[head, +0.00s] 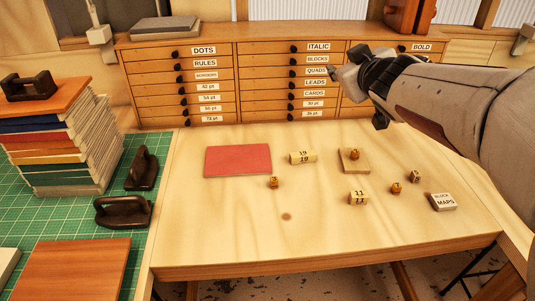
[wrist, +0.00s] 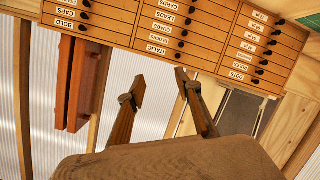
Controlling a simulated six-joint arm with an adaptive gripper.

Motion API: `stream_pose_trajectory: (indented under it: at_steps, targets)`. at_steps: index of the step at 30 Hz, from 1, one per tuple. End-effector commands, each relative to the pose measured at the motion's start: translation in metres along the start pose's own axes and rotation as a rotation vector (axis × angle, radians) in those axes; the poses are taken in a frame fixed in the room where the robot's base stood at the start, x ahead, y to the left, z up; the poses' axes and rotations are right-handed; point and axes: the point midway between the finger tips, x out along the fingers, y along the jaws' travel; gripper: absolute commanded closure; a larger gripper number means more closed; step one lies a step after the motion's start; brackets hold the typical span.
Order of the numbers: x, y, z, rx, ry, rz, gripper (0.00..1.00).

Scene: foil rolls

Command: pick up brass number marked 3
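Several small brass number pieces lie on the wooden bench (head: 230,225). One brass piece (head: 273,182) sits just below the red pad; its mark looks like a 3, but is too small to be sure. Another brass piece (head: 354,154) stands on a small wooden block (head: 350,166). Two more brass pieces, one (head: 396,188) and another (head: 415,176), lie to the right; I cannot read their marks surely. My gripper (head: 338,72) is raised in front of the drawers, well away from the pieces. In the wrist view my gripper (wrist: 160,76) is open and empty, its fingers apart.
A red pad (head: 238,161) lies at the back left of the bench. A foil roll marked 19 (head: 302,157), a roll marked 11 (head: 358,198) and a MAPS box (head: 442,201) are spread around. Labelled drawers (head: 205,85) stand behind. The bench front is clear.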

Motion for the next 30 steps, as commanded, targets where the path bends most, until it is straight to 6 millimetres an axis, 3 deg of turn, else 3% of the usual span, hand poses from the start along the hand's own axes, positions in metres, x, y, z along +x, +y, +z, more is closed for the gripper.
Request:
stream_pose_trajectory:
  at_steps: [8, 16, 23, 30]
  targets:
    - [0.054, -0.02, -0.019, -0.095, 0.135, -0.126, 0.66]
    - [0.093, -0.055, -0.019, -0.168, 0.241, -0.3, 0.66]
    - [0.116, -0.092, 0.0, -0.214, 0.304, -0.481, 0.66]
    - [0.126, -0.132, 0.037, -0.241, 0.34, -0.697, 0.66]
